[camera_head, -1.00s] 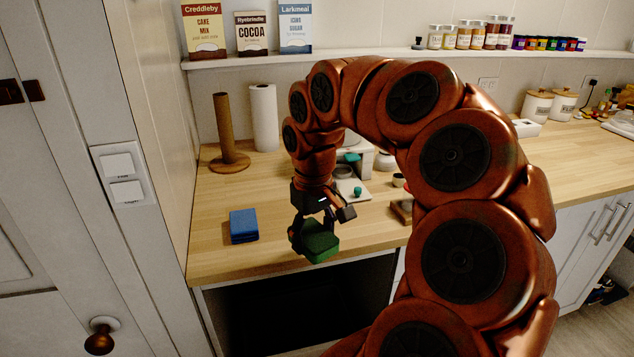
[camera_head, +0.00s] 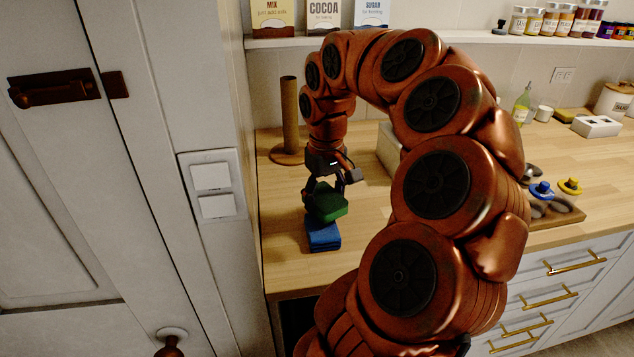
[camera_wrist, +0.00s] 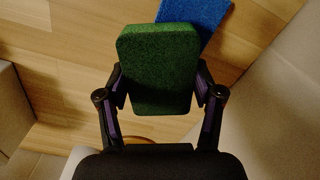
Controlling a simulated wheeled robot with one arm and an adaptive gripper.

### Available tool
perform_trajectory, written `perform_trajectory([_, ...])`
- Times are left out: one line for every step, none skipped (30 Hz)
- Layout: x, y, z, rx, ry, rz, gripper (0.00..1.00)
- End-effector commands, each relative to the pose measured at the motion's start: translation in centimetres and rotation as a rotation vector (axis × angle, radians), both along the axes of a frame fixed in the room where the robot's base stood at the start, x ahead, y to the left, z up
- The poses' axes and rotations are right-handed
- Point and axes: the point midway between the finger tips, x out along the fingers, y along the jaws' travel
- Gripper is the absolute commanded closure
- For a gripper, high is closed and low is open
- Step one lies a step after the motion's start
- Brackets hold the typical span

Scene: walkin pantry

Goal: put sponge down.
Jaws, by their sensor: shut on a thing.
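A green sponge (camera_head: 327,203) is held in my gripper (camera_head: 326,192), above the wooden counter (camera_head: 285,227). In the wrist view the green sponge (camera_wrist: 158,70) sits between the two dark fingers of my gripper (camera_wrist: 160,88), which are shut on its sides. A blue cloth or sponge stack (camera_head: 322,235) lies on the counter just in front of and below the green sponge in the head view. In the wrist view the blue stack (camera_wrist: 208,18) shows partly behind the green sponge's upper right. I cannot tell whether the two touch.
A brown upright roll holder (camera_head: 290,125) stands behind my gripper. A tray with small coloured knobbed things (camera_head: 553,209) lies to the right, beyond my arm. A cabinet wall with switches (camera_head: 212,185) closes off the left. Bare counter shows left of the blue stack.

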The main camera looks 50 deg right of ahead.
Motion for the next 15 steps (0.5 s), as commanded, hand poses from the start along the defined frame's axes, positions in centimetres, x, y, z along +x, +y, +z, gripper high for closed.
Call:
perform_trajectory([0.7,-0.4,0.1,0.001,0.0,-0.001,0.48])
perform_trajectory([1.1,-0.7,0.1,0.001,-0.001,-0.002,0.48])
perform_trajectory([1.6,-1.0,0.0,0.0,-0.001,-0.003,0.48])
perform_trajectory([2.0,-1.2,0.0,0.0,-0.001,-0.003,0.48])
perform_trajectory([2.3,-1.5,-0.1,0.0,0.0,-0.003,0.48])
perform_trajectory([2.8,-1.8,-0.2,0.001,0.0,-0.003,0.48])
perform_trajectory([3.1,-2.0,-0.2,0.001,0.0,-0.003,0.48])
perform_trajectory([3.5,-2.2,-0.2,0.001,0.0,-0.003,0.48])
perform_trajectory([4.0,-2.5,-0.3,0.001,-0.001,-0.002,0.48])
perform_trajectory([4.3,-2.8,-0.3,0.0,-0.001,-0.003,0.48])
perform_trajectory([4.7,-3.0,-0.3,0.0,-0.001,-0.004,0.48])
perform_trajectory([5.2,-3.3,-0.4,0.0,-0.001,-0.005,0.48])
perform_trajectory([5.5,-3.5,-0.4,0.0,0.0,-0.004,0.48])
perform_trajectory([5.8,-3.7,-0.5,0.0,0.0,-0.004,0.48])
perform_trajectory([6.3,-4.0,-0.5,0.0,0.0,-0.003,0.48])
